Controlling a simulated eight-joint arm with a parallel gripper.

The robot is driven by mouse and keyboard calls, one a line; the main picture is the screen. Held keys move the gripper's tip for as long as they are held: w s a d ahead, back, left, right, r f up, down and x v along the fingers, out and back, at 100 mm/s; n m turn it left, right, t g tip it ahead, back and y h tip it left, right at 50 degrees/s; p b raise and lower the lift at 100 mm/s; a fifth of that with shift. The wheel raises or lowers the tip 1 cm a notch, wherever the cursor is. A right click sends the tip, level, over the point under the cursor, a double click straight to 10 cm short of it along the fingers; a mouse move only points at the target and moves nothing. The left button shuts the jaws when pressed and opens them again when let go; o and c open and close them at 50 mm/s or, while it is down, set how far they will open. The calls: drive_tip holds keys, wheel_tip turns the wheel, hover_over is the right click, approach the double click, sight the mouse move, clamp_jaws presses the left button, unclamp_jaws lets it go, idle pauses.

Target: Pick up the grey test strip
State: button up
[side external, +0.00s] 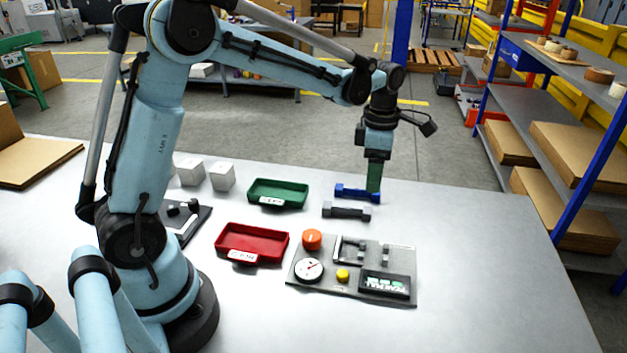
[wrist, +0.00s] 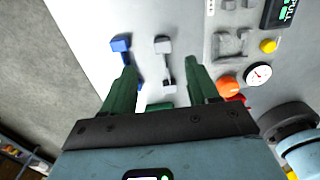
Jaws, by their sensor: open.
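The grey test strip (side external: 346,211) is a dark grey bar with wider block ends, lying flat on the table just in front of a similar blue strip (side external: 357,193). In the wrist view the grey strip (wrist: 164,62) shows between my two green fingers, and the blue strip (wrist: 121,44) shows beside the left finger. My gripper (side external: 374,188) points down, open and empty, by the right end of the blue strip in the side view. In the wrist view my gripper (wrist: 161,70) has its fingers spread apart. Its exact height above the strips is hard to tell.
A green tray (side external: 278,205) and a red tray (side external: 251,259) stand left of the strips. A grey panel (side external: 330,285) with an orange knob (side external: 312,239), a dial, a yellow button and a display lies in front. White cubes (side external: 222,176) stand at the back left. The table's right side is clear.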

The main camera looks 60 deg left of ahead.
sight(370, 210)
wheel_tip(370, 210, down, 9)
drive_tip(key=shift+s+d, duration=0.15)
idle(0.4)
clamp_jaws()
idle(0.3)
drive_tip(key=shift+r, duration=0.1)
